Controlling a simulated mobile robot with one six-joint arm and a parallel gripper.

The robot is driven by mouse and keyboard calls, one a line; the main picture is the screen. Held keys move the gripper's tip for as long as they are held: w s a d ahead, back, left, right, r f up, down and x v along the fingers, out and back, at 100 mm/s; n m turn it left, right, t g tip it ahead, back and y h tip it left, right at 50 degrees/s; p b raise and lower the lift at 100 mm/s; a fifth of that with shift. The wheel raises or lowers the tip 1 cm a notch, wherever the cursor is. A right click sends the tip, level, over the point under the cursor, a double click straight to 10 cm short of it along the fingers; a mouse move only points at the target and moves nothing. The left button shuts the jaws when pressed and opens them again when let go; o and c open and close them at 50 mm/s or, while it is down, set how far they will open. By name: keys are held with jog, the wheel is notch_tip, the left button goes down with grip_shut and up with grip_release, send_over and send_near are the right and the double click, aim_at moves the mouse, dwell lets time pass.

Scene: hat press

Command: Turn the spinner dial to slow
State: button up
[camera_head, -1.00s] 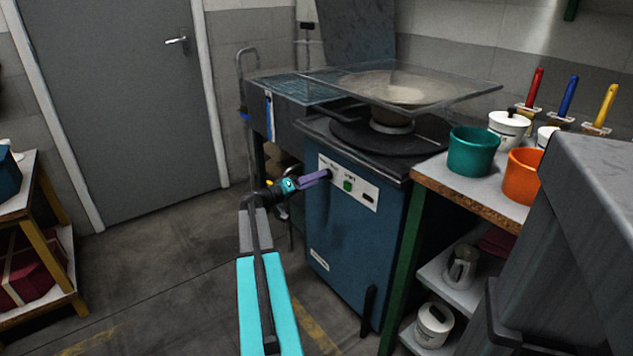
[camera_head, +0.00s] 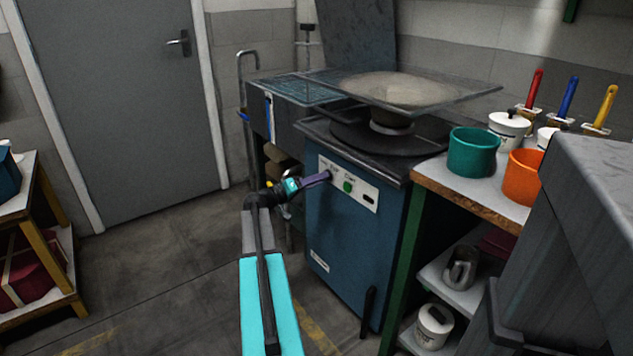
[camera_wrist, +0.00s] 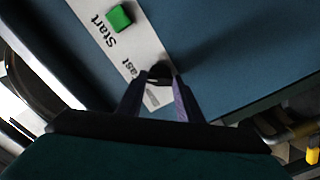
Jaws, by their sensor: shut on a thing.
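The blue spinner cabinet (camera_head: 345,235) stands in the middle, with a white control label (camera_head: 364,193) on its front. The dark dial (camera_wrist: 160,70) is at the label's end in the wrist view, partly hidden by my fingers. My gripper (camera_head: 325,175) is at the label's left end in the head view, its purple fingers (camera_wrist: 158,92) shut on the dial. Beside the dial, "ast" is legible, the word's start being hidden; the dial's pointing direction cannot be told. The green button (camera_wrist: 120,18) next to "Start" is apart from my fingers; it also shows in the head view (camera_head: 348,186).
A clear sheet (camera_head: 460,92) and a dark round plate are on top of the cabinet. A bench (camera_head: 455,195) with teal (camera_head: 473,152) and orange (camera_head: 522,178) pots stands close at the right. The floor (camera_head: 165,240) at the left is open.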

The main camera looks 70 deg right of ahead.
jog(key=shift+d+r, duration=0.15)
jog(key=shift+d, duration=0.05)
jog(key=shift+w+d+r+n+p, duration=0.1)
jog(key=shift+n+p, duration=5.15)
jog(key=shift+n, duration=2.65)
jog(key=o, duration=1.1)
jog(key=shift+f, duration=0.2)
